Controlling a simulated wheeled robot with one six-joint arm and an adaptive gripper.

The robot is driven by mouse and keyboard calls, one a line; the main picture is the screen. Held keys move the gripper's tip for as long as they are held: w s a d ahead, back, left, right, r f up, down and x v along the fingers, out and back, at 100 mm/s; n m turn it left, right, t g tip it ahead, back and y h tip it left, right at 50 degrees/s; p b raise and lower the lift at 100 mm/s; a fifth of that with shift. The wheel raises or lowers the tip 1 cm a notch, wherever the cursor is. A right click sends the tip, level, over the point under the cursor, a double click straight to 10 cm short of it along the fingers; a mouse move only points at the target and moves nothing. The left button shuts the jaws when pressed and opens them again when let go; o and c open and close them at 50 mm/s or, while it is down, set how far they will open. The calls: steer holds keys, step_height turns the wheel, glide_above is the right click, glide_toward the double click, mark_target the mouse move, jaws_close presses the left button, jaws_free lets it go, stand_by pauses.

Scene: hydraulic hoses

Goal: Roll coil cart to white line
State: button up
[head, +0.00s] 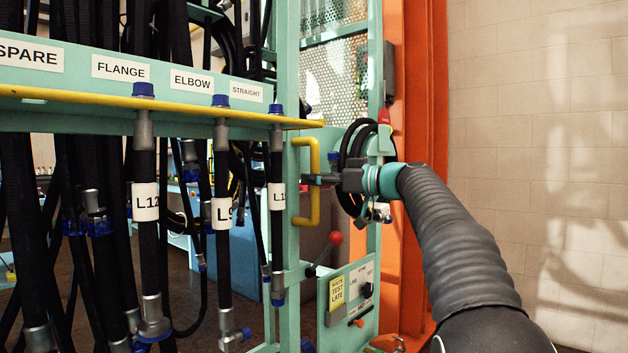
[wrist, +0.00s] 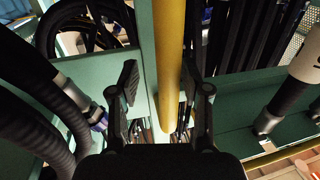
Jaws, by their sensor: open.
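A pale green frame (head: 290,70) hung with black hoses fills the left and middle of the head view; I cannot tell for sure that it is the coil cart. A yellow D-shaped handle (head: 315,205) is fixed upright on its right side. My gripper (head: 312,180) is at the handle's mid-height. In the wrist view the yellow bar (wrist: 168,60) runs between the two dark fingers of my gripper (wrist: 162,88), which are apart, with gaps beside the bar. No white line shows in either view, and the cart's wheels are out of view.
A yellow rail (head: 180,107) runs under the label strip, with labelled hoses (head: 147,200) hanging below. A coiled black hose (head: 350,145) hangs behind my gripper. A control box (head: 350,295) sits lower, near a red-knobbed lever (head: 336,238). An orange column (head: 412,60) and block wall (head: 540,130) stand right.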

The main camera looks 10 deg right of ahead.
steer(key=v, duration=1.2)
steer(key=shift+s, duration=0.1)
